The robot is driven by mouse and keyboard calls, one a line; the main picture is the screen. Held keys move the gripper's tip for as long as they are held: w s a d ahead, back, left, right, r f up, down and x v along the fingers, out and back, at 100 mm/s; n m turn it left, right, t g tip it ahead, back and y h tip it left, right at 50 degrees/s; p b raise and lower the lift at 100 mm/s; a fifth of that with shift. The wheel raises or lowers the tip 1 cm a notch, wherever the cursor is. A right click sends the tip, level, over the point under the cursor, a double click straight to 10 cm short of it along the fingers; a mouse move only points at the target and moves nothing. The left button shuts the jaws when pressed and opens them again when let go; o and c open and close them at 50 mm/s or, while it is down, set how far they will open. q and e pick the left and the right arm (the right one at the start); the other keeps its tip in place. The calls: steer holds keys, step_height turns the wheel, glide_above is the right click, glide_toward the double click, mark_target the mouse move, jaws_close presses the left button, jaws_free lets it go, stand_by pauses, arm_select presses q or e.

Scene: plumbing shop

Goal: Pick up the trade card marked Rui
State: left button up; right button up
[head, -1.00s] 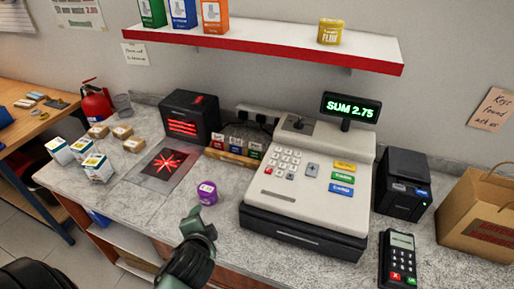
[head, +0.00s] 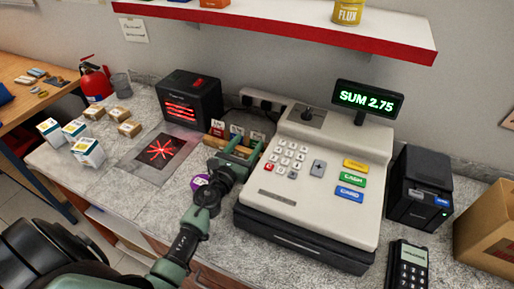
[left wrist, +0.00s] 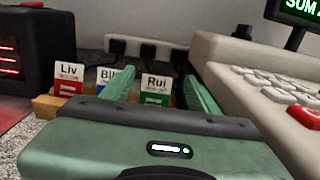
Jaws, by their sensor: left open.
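The trade card marked Rui (left wrist: 156,88), white on top with a green lower part, stands upright in a wooden holder (left wrist: 45,107) in the left wrist view. The card marked Liv (left wrist: 69,82), with a red lower part, stands at the left. A blue card (left wrist: 108,78) stands between them, partly hidden by a finger. My left gripper (left wrist: 160,92) is open, its two green fingers reaching toward the holder on either side of the Rui card. In the head view my left gripper (head: 239,148) is at the holder, left of the till, and covers part of it. My right gripper is not seen.
The cash register (head: 315,165) stands close on the right of the holder, and the black scanner box (head: 190,98) on the left. Sockets (head: 262,101) and cables are behind. Several small boxes (head: 88,152) stand at the left.

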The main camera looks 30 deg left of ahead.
mark_target(257, 140)
arm_select(q)
steer(key=f+b, duration=0.2)
steer(key=f, duration=0.1)
steer(key=f+b, duration=0.1)
steer(key=f, duration=0.1)
steer(key=shift+w+f, duration=0.25)
steer(key=shift+w, duration=0.05)
steer(key=shift+w+r, duration=0.3)
steer(key=shift+w, duration=0.85)
steer(key=w, duration=0.5)
steer(key=shift+w+a+f, duration=0.1)
steer(key=shift+a, duration=0.1)
steer(key=c, duration=1.1)
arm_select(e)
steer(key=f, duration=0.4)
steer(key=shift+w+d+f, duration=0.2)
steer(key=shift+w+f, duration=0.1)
